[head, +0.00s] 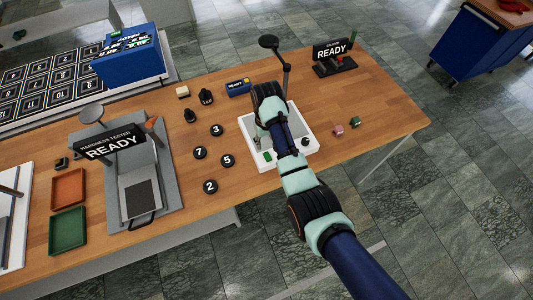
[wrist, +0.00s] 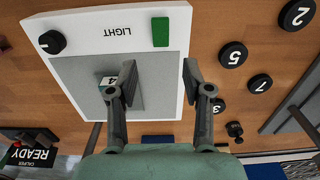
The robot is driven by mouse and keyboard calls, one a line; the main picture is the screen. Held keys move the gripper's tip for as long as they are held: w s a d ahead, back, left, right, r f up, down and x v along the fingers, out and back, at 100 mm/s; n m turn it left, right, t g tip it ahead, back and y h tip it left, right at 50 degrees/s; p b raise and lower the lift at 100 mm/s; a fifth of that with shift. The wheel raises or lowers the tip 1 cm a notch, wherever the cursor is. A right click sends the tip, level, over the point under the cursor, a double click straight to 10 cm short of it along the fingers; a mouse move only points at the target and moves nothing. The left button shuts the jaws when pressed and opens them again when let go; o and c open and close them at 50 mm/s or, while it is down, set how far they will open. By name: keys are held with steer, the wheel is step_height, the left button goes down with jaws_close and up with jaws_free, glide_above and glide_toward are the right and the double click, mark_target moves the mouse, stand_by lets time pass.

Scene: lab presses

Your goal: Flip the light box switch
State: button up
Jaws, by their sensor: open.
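The light box is a white frame around a grey panel; its white rim (wrist: 85,22) is marked LIGHT in the wrist view. Its green switch (wrist: 160,32) sits on that rim, beside the lettering, and also shows in the head view (head: 267,156). A black knob (wrist: 52,42) is at the rim's other corner. My gripper (wrist: 159,80) is open and empty, with its fingers over the box's edge, one over the panel and one just outside the rim. The switch lies ahead of the fingertips, apart from them. In the head view my arm hides part of the box.
Numbered black pucks (head: 216,130) stand left of the box. A small piece marked 4 (wrist: 110,82) shows by a finger. The hardness tester (head: 140,180) is left; the caliper display (head: 332,50) is behind right. A lamp-like stand (head: 269,42) rises behind the box.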

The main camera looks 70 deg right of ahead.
mark_target(266, 154)
step_height(266, 154, down, 8)
steer(key=shift+a+r+b, duration=0.1)
steer(key=shift+r+b, duration=0.05)
steer(key=shift+b, duration=0.55)
